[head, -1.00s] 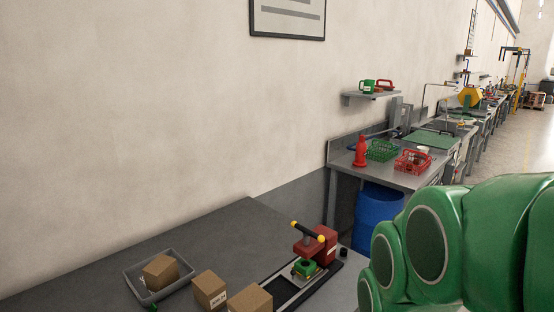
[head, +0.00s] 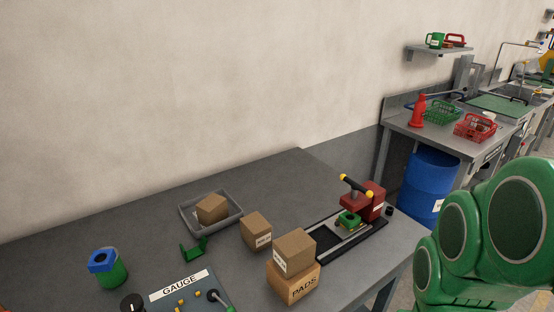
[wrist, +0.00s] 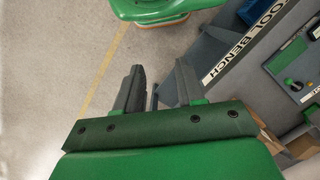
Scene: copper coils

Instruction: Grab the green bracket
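A small green angled piece that looks like the green bracket (head: 195,249) lies on the grey bench (head: 110,225), in front of the grey tray. Another green part (head: 348,219) sits in the red clamp fixture (head: 373,200) at the right end of the bench. My gripper (wrist: 158,82) shows in the wrist view with its two dark fingers apart and nothing between them. It hangs over the floor beside a bench edge, away from the bracket. In the head view my green arm is at the lower right and my gripper is not visible.
The grey tray (head: 229,228) holds a carton. Cartons (head: 257,231) (head: 294,250) stand to its right, one stacked on another. A green cup with blue rim (head: 110,271) and a gauge panel (head: 180,290) are at front left. A blue barrel (head: 428,182) stands beyond the bench.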

